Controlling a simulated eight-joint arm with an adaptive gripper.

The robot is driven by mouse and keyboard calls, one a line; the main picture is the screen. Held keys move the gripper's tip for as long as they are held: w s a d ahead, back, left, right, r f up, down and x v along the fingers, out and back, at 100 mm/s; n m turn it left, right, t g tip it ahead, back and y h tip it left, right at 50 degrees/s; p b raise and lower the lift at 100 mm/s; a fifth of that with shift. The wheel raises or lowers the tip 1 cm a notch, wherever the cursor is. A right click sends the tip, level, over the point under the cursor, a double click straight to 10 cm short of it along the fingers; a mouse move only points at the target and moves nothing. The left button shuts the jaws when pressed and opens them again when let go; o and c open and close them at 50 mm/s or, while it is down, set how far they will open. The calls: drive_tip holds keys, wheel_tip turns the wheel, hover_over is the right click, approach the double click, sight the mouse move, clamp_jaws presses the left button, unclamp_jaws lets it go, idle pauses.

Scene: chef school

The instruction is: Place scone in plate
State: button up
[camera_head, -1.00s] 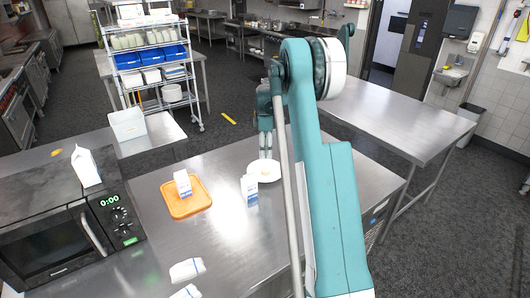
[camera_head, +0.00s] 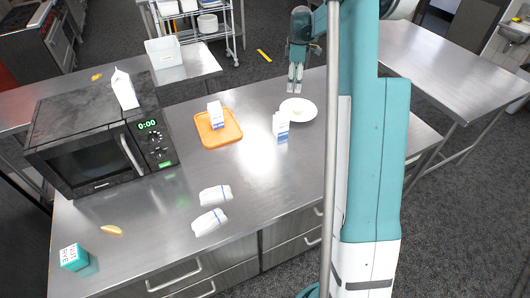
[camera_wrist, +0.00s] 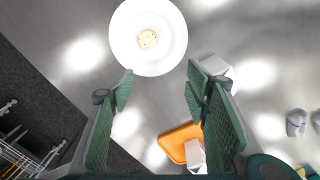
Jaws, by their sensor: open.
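A small pale round scone (camera_wrist: 147,39) with darker specks lies on the white plate (camera_wrist: 120,52) in the wrist view. The plate (camera_head: 288,104) also shows in the head view, on the steel table behind the milk carton, with the scone (camera_head: 299,112) small and pale on it. My gripper (camera_wrist: 158,82) is open, with nothing between its green fingers. In the wrist view the plate lies beyond the fingertips, at the top of the picture. In the head view my gripper (camera_head: 295,90) points down by the plate's far edge.
A milk carton (camera_head: 281,125) stands close to the plate. An orange tray (camera_head: 219,138) holds another carton (camera_head: 215,115). Two white packets (camera_head: 213,208) lie in front. A microwave (camera_head: 95,143) stands left, and a teal box (camera_head: 73,257) sits front left.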

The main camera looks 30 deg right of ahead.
drive_tip(key=s+a+r+m+t, duration=0.2)
drive_tip(key=s+a+r+m, duration=0.1)
drive_tip(key=s+a+r, duration=0.8)
drive_tip(key=s+a+r+m+t, duration=0.1)
drive_tip(key=s+a+r+m, duration=0.1)
drive_tip(key=s+a+r, duration=0.85)
drive_tip(key=s+a+f+m+t, duration=0.1)
drive_tip(key=s+a+f+m, duration=0.2)
drive_tip(key=s+a, duration=0.5)
drive_tip(key=s+a+f+m+t, duration=0.2)
drive_tip(key=s+a+f, duration=0.3)
drive_tip(key=s, duration=1.1)
drive_tip(key=a+m, duration=0.1)
drive_tip(key=a, duration=0.2)
drive_tip(key=shift+t, duration=0.3)
